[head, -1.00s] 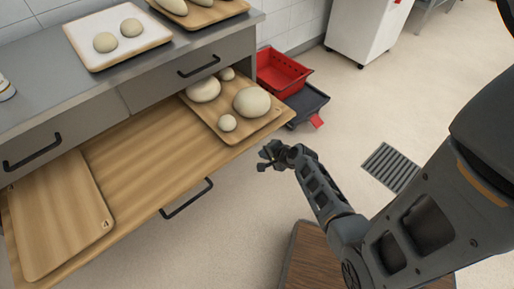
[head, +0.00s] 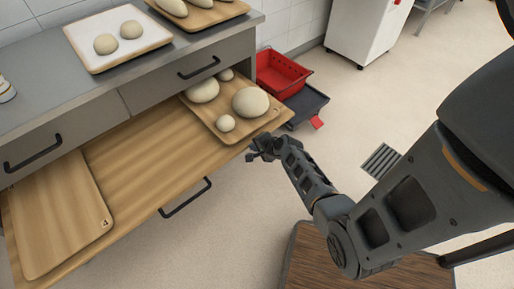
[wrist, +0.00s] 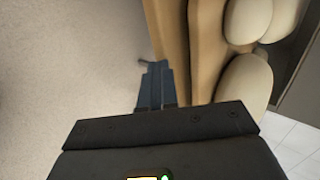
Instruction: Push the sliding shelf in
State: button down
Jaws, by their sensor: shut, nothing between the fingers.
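The sliding shelf (head: 150,165) is a wide wooden board pulled out from under the grey counter. A dark bar handle (head: 187,197) shows at its front edge. My gripper (head: 254,151) is at the right part of the shelf's front edge, close to it. I cannot tell whether it touches. In the wrist view the shut fingers (wrist: 156,88) point along the shelf's edge (wrist: 172,45), with pale floor to the left. Nothing is between the fingers.
On the shelf lie a board with several dough balls (head: 205,118) at the right and an empty board (head: 58,215) at the left. Closed drawers (head: 170,80) sit above. Red and dark trays (head: 282,74) stand on the floor. Floor in front is free.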

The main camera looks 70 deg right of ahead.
aim_at(212, 105)
jog(key=w+d+b, duration=0.4)
jog(key=w, duration=0.3)
jog(key=w+d+b, duration=0.4)
jog(key=w+d, duration=0.1)
jog(key=w, duration=0.3)
jog(key=w+d+b, duration=0.3)
jog(key=w+d, duration=0.2)
jog(key=w, duration=0.2)
jog(key=shift+w+f+b, duration=0.25)
jog(key=shift+w+b, duration=0.15)
jog(key=shift+w+d+r+b, duration=0.1)
jog(key=shift+w+d+b, duration=0.2)
jog(key=shift+w, duration=0.2)
jog(key=shift+w+r, duration=0.2)
jog(key=shift+r, duration=0.1)
